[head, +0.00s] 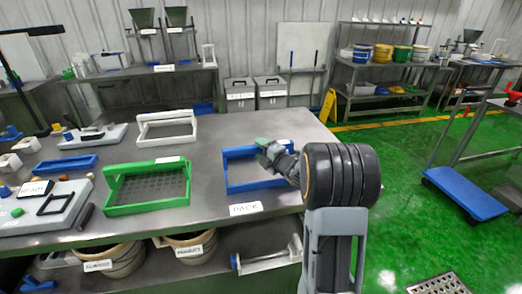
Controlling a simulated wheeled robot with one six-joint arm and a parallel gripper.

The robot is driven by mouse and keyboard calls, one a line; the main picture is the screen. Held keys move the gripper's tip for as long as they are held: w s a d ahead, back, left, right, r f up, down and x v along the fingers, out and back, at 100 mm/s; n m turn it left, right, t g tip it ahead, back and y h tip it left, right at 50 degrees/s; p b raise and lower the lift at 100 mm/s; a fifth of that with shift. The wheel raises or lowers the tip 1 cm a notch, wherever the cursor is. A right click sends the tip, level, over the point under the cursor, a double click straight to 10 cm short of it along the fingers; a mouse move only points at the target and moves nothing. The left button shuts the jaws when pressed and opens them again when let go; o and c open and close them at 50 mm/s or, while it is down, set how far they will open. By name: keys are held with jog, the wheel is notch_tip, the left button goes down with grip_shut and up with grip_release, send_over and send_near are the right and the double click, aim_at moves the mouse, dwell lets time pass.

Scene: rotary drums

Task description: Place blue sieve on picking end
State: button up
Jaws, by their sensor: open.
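The blue sieve (231,170) is a rectangular frame with a raised handle bar, sitting on the steel table at its right part, behind a white label reading PACK (246,209). My gripper (268,150) is open at the sieve's upper right, over or beside its handle bar; whether it touches the bar cannot be told. My gripper and arm hide the sieve's right side.
A green sieve (113,200) stands left of the blue one, and a white sieve (146,137) stands behind. Bare tabletop (215,137) lies between the sieves. A blue-topped cart (465,192) stands at right.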

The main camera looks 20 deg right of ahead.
jog(key=b+v, duration=0.1)
jog(key=v, duration=1)
jog(key=s+a+m+g+h, duration=0.1)
jog(key=m+g+h, duration=0.1)
jog(key=m, duration=0.3)
jog(key=s+a+f+m+g+h, duration=0.1)
jog(key=s+a+m+g+h, duration=0.1)
jog(key=m, duration=0.3)
jog(key=s+a+f+m+g+h, duration=0.1)
jog(key=s+m+g+h, duration=0.1)
jog(key=m+g+h, duration=0.1)
jog(key=shift+a+m+h, duration=0.4)
jog(key=shift+m+h, duration=0.1)
jog(key=shift+m, duration=0.7)
jog(key=s+a+f+m+g+y, duration=0.3)
jog(key=s+a+m+g, duration=0.3)
jog(key=s+a, duration=0.4)
jog(key=s+g, duration=0.1)
jog(key=s, duration=0.2)
jog(key=shift+a, duration=0.4)
jog(key=shift+r, duration=0.1)
